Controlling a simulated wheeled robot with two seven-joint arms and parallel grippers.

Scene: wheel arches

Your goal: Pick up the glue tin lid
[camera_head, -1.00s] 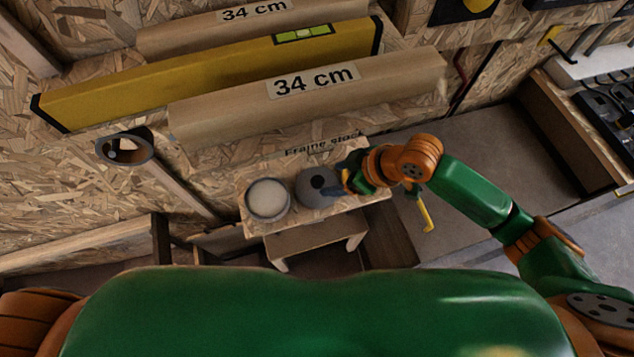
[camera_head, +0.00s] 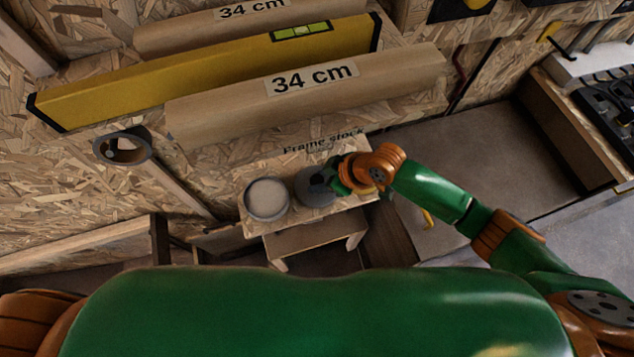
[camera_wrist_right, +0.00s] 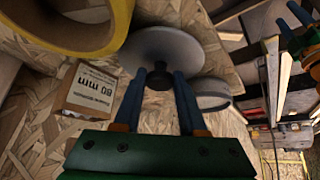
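The glue tin lid is a grey disc (camera_head: 313,198) with a dark knob, on the small wooden shelf (camera_head: 250,226) under the "Frame stock" lettering. The open glue tin (camera_head: 267,199), with pale contents, stands just left of it. My right gripper (camera_head: 326,180) is at the lid and hides part of it. In the right wrist view the lid (camera_wrist_right: 163,45) lies ahead of the right gripper (camera_wrist_right: 159,76). Its blue fingers are apart, one on each side of the black knob (camera_wrist_right: 158,78); contact is unclear. The tin (camera_wrist_right: 213,103) shows beyond. My left gripper is out of view.
A yellow ring-like object (camera_wrist_right: 75,40) and a box marked "80 mm" (camera_wrist_right: 91,91) are close to the right gripper. A cardboard-coloured "34 cm" beam (camera_head: 220,105) and a yellow spirit level (camera_head: 190,72) extend above the shelf.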

